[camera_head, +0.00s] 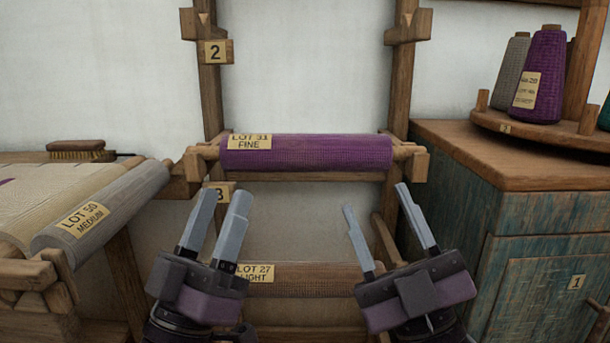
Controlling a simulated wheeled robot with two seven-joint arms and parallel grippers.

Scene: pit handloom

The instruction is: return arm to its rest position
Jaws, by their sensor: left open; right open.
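My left gripper (219,216) is at the lower middle left, its two grey fingers pointing up and spread apart, with nothing between them. My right gripper (381,212) is at the lower middle right, also open and empty. Both grippers are in front of the wooden rack (207,90). A purple cloth roll (330,152) labelled LOT 31 FINE lies across the rack above the fingertips in the picture. A brown roll (320,279) labelled LOT 27 LIGHT lies lower, partly hidden behind my grippers.
A grey roll (130,196) labelled LOT 50 MEDIUM lies on the loom at left, with a brush (78,151) behind. At right, a teal cabinet (540,245) carries a round wooden stand (530,128) with a purple cone (541,80) and a grey cone (509,72).

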